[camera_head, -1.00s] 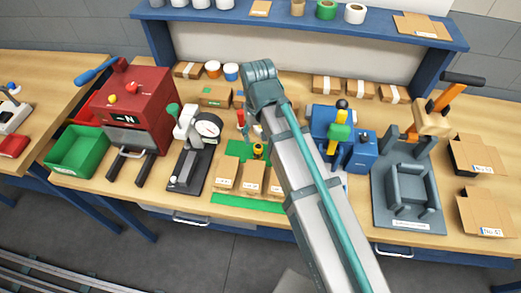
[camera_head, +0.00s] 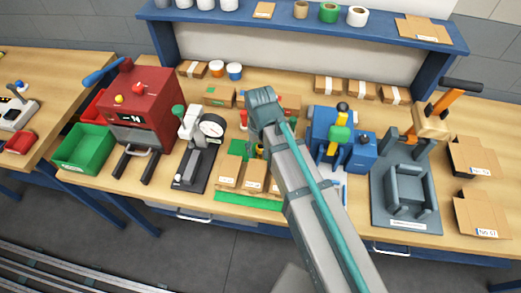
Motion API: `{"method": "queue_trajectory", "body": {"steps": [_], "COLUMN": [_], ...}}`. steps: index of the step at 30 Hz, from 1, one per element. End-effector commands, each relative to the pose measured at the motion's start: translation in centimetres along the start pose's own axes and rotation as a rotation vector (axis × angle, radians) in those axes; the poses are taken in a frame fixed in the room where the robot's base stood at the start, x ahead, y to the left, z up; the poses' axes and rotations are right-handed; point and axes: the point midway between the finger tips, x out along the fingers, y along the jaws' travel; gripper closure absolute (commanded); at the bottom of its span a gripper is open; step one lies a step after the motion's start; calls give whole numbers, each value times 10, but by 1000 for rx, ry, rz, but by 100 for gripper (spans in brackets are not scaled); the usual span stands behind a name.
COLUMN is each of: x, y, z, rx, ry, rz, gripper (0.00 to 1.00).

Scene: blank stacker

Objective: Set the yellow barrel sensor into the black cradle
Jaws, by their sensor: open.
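A small yellow and black piece (camera_head: 260,150), probably the yellow barrel sensor, shows at the left edge of my arm, behind the small cardboard boxes. My arm covers part of it. A dark grey fixture with upright walls (camera_head: 408,192) stands on the right of the bench; it looks like the cradle, though its black colour is not certain. No part is seen in it. My arm crosses the middle of the view from the bottom and hides the bench behind it. My gripper is not visible; the arm's joint covers that area.
A red press (camera_head: 140,105) and green bin (camera_head: 83,148) stand at left, beside a dial gauge stand (camera_head: 195,160). A blue vise-like device (camera_head: 345,140) stands between my arm and the grey fixture. Open cardboard boxes (camera_head: 478,212) lie at far right. A shelf (camera_head: 290,18) runs above.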

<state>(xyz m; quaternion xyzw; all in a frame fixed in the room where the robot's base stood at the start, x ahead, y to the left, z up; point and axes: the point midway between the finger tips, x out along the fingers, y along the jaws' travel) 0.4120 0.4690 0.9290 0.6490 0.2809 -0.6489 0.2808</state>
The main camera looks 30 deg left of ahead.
Motion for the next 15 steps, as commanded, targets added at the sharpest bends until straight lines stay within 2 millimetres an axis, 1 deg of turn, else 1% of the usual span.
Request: {"method": "queue_trajectory", "body": {"steps": [5, 6, 8, 15], "x": [0, 0, 0, 0], "y": [0, 0, 0, 0], "z": [0, 0, 0, 0], "rx": [0, 0, 0, 0], "ry": [0, 0, 0, 0], "rz": [0, 0, 0, 0], "gripper": [40, 44, 53, 94]}}
